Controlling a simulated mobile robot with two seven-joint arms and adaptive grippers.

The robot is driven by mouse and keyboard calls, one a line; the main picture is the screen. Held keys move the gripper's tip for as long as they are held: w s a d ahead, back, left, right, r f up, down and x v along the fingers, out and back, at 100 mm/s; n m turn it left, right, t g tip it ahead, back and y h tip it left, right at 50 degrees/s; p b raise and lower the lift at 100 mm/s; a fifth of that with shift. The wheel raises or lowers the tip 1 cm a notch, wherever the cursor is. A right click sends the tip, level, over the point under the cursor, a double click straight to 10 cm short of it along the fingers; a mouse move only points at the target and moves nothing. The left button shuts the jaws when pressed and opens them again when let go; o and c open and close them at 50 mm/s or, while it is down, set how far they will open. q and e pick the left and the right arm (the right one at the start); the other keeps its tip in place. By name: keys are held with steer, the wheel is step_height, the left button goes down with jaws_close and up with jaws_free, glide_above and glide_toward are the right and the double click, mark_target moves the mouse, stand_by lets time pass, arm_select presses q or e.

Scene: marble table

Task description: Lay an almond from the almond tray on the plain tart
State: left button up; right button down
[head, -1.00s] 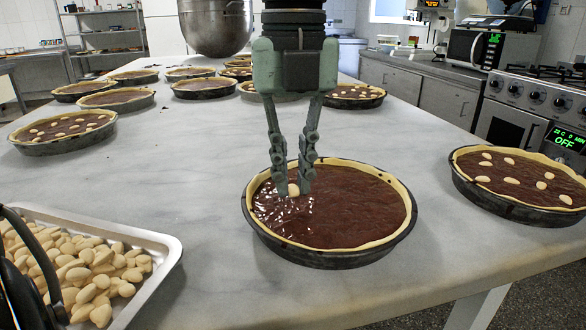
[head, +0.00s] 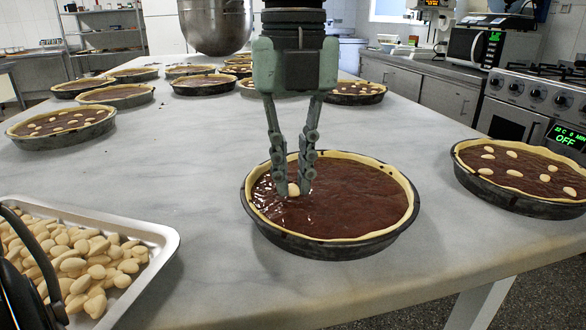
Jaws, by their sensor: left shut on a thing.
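The plain tart (head: 350,205) sits in a dark round pan in the middle of the marble table, with a smooth glossy chocolate filling and a pale crust. My left gripper (head: 292,188) points down over the left part of this tart. It is shut on a pale almond (head: 293,189) at its fingertips, at or just above the filling; I cannot tell if it touches. The metal almond tray (head: 160,240), heaped with loose almonds, is at the lower left. A dark curved part of mine covers the tray's left corner. I cannot make out my right gripper's fingertips.
A tart with several almonds (head: 515,172) stands at the right table edge. Another almond tart (head: 62,127) is at the left. Several more tarts stand at the back, before a hanging steel bowl (head: 216,28). The marble (head: 190,160) between tray and plain tart is clear.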

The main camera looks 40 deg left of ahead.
mark_target(293, 186)
arm_select(q)
steer(key=o, duration=0.7)
stand_by(0.3)
steer(key=shift+r+p, duration=2)
steer(key=shift+r, duration=1)
